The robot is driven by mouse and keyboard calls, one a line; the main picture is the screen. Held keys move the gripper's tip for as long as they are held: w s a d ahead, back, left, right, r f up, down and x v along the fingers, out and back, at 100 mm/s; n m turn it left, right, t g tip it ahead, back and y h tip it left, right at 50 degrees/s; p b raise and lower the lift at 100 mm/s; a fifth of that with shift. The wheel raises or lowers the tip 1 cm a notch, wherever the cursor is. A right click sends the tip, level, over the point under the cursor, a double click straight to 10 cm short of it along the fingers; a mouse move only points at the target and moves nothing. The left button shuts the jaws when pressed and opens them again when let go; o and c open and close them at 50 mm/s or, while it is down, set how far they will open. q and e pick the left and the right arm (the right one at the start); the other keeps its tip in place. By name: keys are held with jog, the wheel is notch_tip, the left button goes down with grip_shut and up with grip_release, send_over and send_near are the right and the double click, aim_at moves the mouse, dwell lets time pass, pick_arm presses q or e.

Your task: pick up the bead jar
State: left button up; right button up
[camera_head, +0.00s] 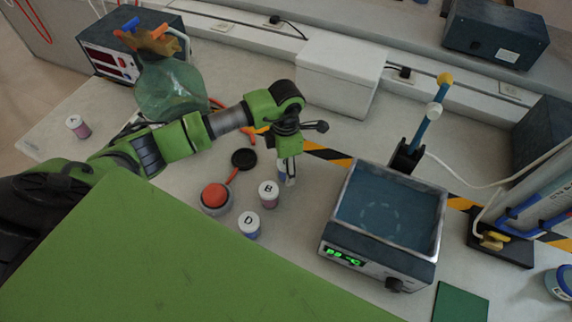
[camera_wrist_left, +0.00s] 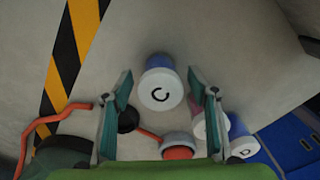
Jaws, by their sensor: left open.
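Several small jars with white lettered lids stand on the bench; the frames do not show which is the bead jar. My left gripper (camera_head: 287,172) points down at the bench, open and empty. In the left wrist view, jar C (camera_wrist_left: 160,92), with a blue body, stands between and beyond the open fingers (camera_wrist_left: 164,88). In the head view the gripper mostly hides it. Jar B (camera_head: 268,194), with pinkish contents, and jar D (camera_head: 249,225), bluish, stand close by to the lower left. Another pinkish jar (camera_head: 78,127) stands far left. My right gripper is not in view.
A red-topped round dish (camera_head: 215,197) and a black disc (camera_head: 244,158) lie left of the jars. A water bath (camera_head: 388,209) with a green display stands to the right. A green glass vessel (camera_head: 170,90) and white box (camera_head: 325,75) stand behind. Striped tape crosses the bench.

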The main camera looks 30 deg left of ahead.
pick_arm(q)
jog(key=shift+f, duration=0.7)
jog(key=c, duration=1.3)
jog(key=shift+r, duration=0.1)
